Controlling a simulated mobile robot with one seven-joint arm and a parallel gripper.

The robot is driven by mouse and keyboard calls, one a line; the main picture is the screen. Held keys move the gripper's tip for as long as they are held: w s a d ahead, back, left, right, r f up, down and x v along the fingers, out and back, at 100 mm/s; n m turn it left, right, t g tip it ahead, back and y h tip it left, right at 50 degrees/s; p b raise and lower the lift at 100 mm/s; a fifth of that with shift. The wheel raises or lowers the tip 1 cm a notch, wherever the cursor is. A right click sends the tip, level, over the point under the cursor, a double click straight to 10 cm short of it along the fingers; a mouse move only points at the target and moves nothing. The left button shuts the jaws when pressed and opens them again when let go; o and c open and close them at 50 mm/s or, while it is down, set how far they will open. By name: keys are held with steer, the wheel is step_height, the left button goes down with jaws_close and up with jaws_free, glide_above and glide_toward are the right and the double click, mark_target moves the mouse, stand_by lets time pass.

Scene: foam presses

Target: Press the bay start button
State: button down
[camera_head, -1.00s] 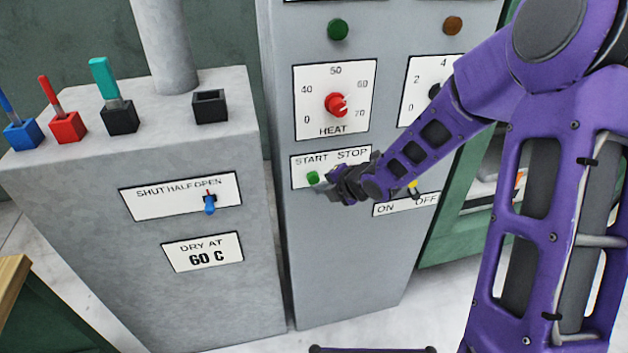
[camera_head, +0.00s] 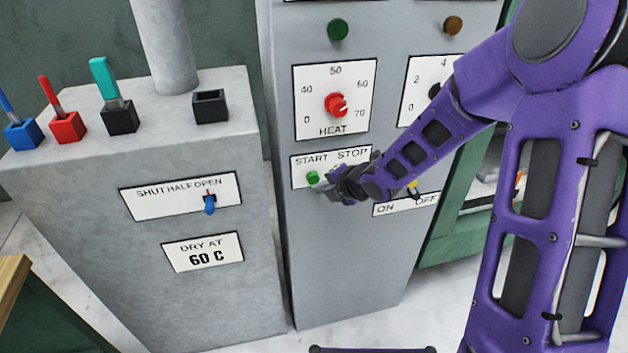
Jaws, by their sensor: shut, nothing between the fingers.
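The green start button (camera_head: 313,177) sits under the word START on a white START/STOP plate (camera_head: 301,161) on the grey control cabinet. My gripper (camera_head: 328,187) is shut and empty. Its tip is at the lower right of the start button, at about the same height. I cannot tell whether it touches the button. My gripper and wrist hide the stop button's place and the right part of the plate.
Above the plate is the HEAT dial (camera_head: 336,105) with a red knob. To the right is an ON/OFF switch (camera_head: 413,190), close under my forearm.

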steer(key=shift+w, duration=0.15)
steer(key=shift+w+a, duration=0.1)
steer(key=shift+w, duration=0.15)
steer(key=shift+w+a, duration=0.15)
steer(key=shift+w, duration=0.4)
stand_by(0.7)
stand_by(0.4)
steer(key=shift+s+d, duration=0.3)
steer(key=shift+s, duration=0.65)
steer(key=shift+s+d+b, duration=0.25)
steer(key=shift+s, duration=0.55)
steer(key=shift+s+d+b, duration=0.2)
steer(key=shift+s+b, duration=0.05)
steer(key=shift+s, duration=0.55)
steer(key=shift+s+d+b, duration=0.25)
steer(key=shift+s, duration=0.55)
